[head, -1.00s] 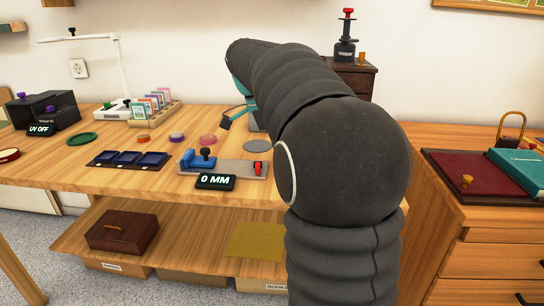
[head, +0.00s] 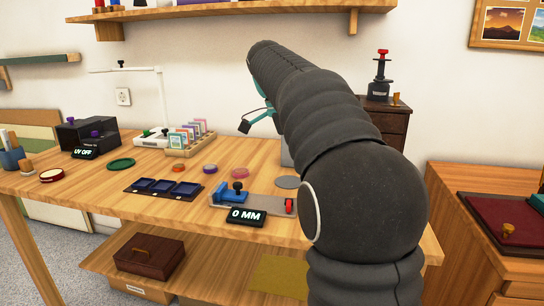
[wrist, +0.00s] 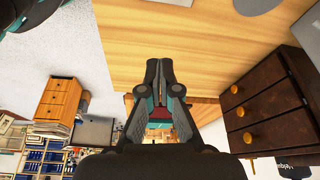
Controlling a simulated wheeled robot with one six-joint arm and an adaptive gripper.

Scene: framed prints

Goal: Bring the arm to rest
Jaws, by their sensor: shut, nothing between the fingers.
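My arm rises in a dark ribbed sleeve at the right of the head view and reaches over the workbench (head: 80,183). In the head view my gripper is mostly hidden behind the arm; only small teal and black parts show. In the wrist view my gripper (wrist: 159,68) is shut, with its fingertips together and nothing held. It hangs in the air with the wooden bench top behind it, and it appears to touch nothing.
A dark drawer cabinet (wrist: 262,105) is right of my gripper in the wrist view. The bench holds a clamp with a "0 MM" display (head: 246,217), a blue tray (head: 163,189) and a card rack (head: 190,140). A wall shelf (head: 230,11) hangs above.

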